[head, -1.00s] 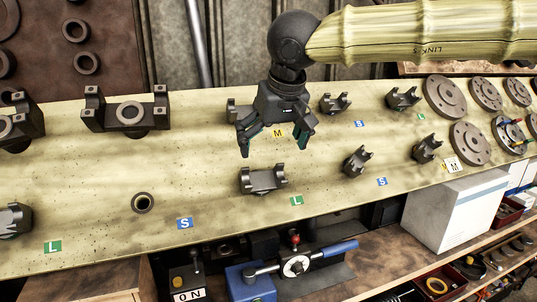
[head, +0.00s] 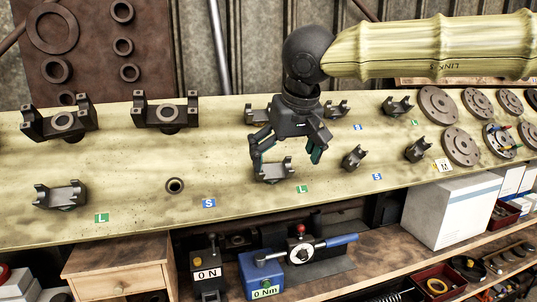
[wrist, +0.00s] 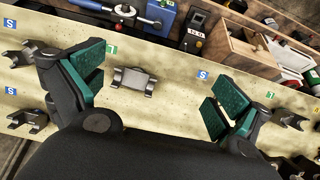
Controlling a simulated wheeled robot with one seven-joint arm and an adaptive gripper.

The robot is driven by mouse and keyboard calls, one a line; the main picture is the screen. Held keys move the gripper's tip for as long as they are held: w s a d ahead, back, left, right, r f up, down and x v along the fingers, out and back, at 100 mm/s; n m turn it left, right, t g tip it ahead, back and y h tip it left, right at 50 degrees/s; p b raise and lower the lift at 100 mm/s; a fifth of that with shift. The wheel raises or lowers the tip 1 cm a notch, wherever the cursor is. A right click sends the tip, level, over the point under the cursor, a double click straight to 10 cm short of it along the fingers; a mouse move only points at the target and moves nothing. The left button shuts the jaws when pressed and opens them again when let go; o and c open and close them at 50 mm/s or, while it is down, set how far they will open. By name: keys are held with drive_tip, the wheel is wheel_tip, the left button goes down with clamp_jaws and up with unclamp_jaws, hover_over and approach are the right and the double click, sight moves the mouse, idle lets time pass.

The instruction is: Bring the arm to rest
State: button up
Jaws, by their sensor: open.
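My gripper (head: 287,155) hangs from my arm over the pale green-yellow bench board (head: 130,205). Its fingers are spread and nothing is between them. In the head view it partly covers a dark yoke part (head: 273,172) lying below it, beside a green L label (head: 302,189). In the wrist view the teal finger pads stand wide apart. That yoke (wrist: 133,80) shows between and beyond them, apart from the fingers.
Several yokes stand on the board, including a large one (head: 166,113) at left. Round flanges (head: 438,105) lie at right. Below are a white box (head: 455,210), a lever device (head: 300,254), and a wooden drawer (head: 118,268).

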drive_tip(key=w+d+f+m+h+b, duration=0.2)
drive_tip(key=w+f, duration=0.1)
drive_tip(key=f, duration=1.4)
drive_tip(key=w+d+f+m+h+b, duration=0.1)
drive_tip(key=w+d+f+b, duration=0.15)
drive_tip(key=f, duration=1.45)
drive_tip(key=s+d+f+b, duration=0.2)
drive_tip(key=s+f, duration=0.1)
drive_tip(key=f, duration=0.8)
drive_tip(key=s+d+f+b, duration=0.2)
drive_tip(key=s+f, duration=0.1)
drive_tip(key=f, duration=0.8)
drive_tip(key=s+d+f+b, duration=0.2)
drive_tip(key=s+f, duration=0.5)
drive_tip(key=f, duration=0.2)
drive_tip(key=s+d+f+b, duration=0.1)
drive_tip(key=s+d+f, duration=0.2)
drive_tip(key=s+f, duration=0.6)
drive_tip(key=s+d+f+g+b, duration=0.1)
drive_tip(key=s+d+f+g, duration=0.1)
drive_tip(key=s+f, duration=0.3)
drive_tip(key=s+d+f+m+g+y+b, duration=0.1)
drive_tip(key=s+f, duration=0.5)
drive_tip(key=s, duration=0.8)
drive_tip(key=d+g+b, duration=0.1)
drive_tip(key=d+g, duration=0.1)
drive_tip(key=d, duration=0.1)
drive_tip(key=shift+d+b, duration=0.15)
drive_tip(key=shift+b, duration=0.15)
